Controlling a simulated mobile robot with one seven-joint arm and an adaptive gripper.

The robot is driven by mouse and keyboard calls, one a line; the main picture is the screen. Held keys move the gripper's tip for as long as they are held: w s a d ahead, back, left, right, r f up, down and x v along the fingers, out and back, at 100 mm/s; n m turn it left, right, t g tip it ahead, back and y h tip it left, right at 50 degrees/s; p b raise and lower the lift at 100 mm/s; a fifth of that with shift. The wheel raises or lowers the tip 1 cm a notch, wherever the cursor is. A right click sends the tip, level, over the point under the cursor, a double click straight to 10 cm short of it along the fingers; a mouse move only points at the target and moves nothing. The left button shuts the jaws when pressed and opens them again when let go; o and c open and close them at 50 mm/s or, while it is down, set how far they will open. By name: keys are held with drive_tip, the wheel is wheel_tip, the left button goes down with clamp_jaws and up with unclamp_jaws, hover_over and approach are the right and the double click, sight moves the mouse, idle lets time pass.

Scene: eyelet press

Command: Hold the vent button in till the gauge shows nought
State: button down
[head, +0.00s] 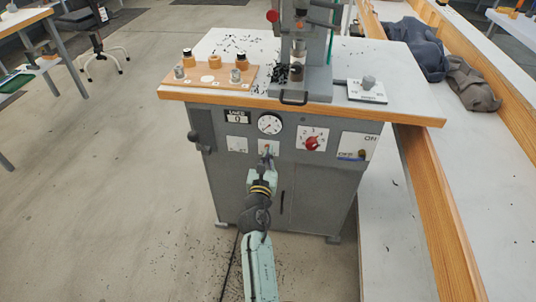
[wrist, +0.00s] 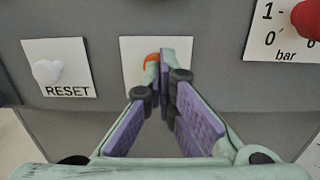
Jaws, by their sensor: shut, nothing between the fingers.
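The vent button appears to be the orange button (wrist: 151,58) on a white plate in the wrist view, partly hidden by my fingers. My gripper (wrist: 163,62) is shut and empty, with its purple-padded fingertips right at the button. I cannot tell how far in the button is, or whether the tips touch it. In the head view my gripper (head: 267,158) is in front of the same plate on the grey cabinet. The round pressure gauge (head: 269,124) is just above the plate. Its dark needle is too small to read surely.
A white RESET button (wrist: 47,71) is to the left of the plate. A red bar knob (head: 312,143) and an ON/OFF switch panel (head: 358,147) are to the right. A cabinet handle (head: 282,202) is below. The press (head: 303,60) stands on the worktop above.

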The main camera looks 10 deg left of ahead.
drive_tip(key=shift+w+d+r, duration=0.15)
drive_tip(key=shift+d+r, duration=0.15)
drive_tip(key=s, duration=0.7)
drive_tip(key=shift+s+a+f, duration=0.15)
drive_tip(key=shift+s+f, duration=0.25)
drive_tip(key=shift+f, duration=0.05)
